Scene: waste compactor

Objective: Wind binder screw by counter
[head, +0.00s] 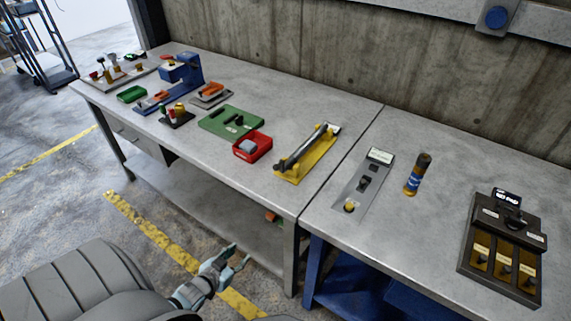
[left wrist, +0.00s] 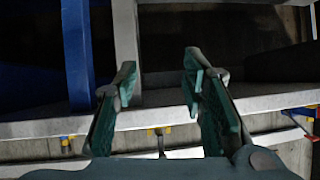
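I cannot tell for sure which item is the binder screw. A yellow base (head: 291,172) bearing a long grey metal bar (head: 310,148) lies on the left bench near the joint between the benches. A dark unit with a small lit display (head: 507,194) and several yellow labelled panels stands on the right bench; whether this display is the counter is unclear. My left gripper (head: 240,256) is low in front of the benches, below the top, empty, with its fingers apart. Its two open fingers also fill the left wrist view (left wrist: 160,85). My right gripper is not in view.
On the left bench (head: 262,83) are a red tray (head: 252,155), a green board (head: 216,121), a blue press-like fixture (head: 190,72) and small fixtures. The right bench (head: 420,235) holds a grey switch plate (head: 352,198) and a blue-and-brown cylinder (head: 417,175). A concrete wall stands behind.

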